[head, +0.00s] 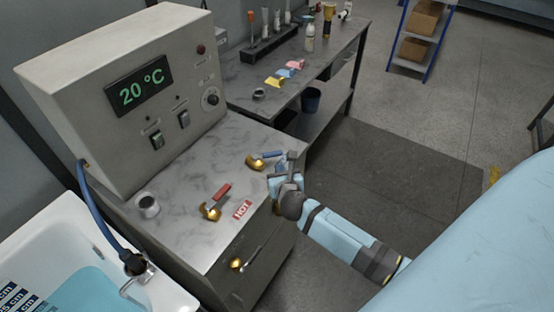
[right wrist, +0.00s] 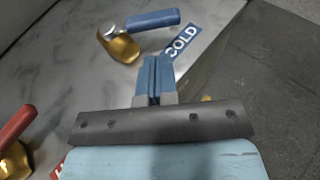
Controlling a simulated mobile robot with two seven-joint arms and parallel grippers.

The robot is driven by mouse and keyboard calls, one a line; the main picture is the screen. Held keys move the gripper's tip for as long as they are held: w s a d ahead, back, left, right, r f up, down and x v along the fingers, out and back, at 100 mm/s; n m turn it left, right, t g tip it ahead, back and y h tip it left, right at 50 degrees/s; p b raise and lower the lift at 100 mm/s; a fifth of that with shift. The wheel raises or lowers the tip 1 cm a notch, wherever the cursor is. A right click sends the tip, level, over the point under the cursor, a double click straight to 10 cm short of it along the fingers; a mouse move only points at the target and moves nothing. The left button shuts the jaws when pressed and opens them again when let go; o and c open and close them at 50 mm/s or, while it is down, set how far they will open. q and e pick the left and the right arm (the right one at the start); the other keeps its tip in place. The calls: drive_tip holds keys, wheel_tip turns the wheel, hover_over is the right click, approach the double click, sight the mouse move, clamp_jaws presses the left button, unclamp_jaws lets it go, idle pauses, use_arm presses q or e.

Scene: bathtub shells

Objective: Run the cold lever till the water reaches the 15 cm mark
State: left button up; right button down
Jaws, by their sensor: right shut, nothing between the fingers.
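The cold lever, a blue handle (head: 266,155) on a brass base, is on the grey counter; it also shows in the right wrist view (right wrist: 152,20), beside a blue COLD label (right wrist: 186,44). My right gripper (head: 290,161) is shut and empty, close to the lever's handle end at the counter's edge. In the right wrist view its fingers (right wrist: 154,76) are just below the handle, with a gap. Light-blue water (head: 85,290) stands in the white tub (head: 45,237) at lower left. The dark depth scale (head: 15,296) is cut off, so the 15 cm mark cannot be told. My left gripper is out of view.
The red-handled hot lever (head: 220,193) and HOT label (head: 242,210) are left of the cold lever. A control box (head: 120,90) reads 20 °C. A blue hose (head: 92,205) runs to the tub. A bench (head: 240,84) with bottles stands behind.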

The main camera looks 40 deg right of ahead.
sight(267, 155)
drive_tip(key=w, duration=0.1)
drive_tip(key=w+d, duration=0.1)
drive_tip(key=w, duration=0.2)
drive_tip(key=shift+d+f+p, duration=0.1)
drive_tip(key=shift+d+p, duration=0.25)
drive_tip(key=shift+p, duration=0.05)
drive_tip(key=shift+w, duration=0.15)
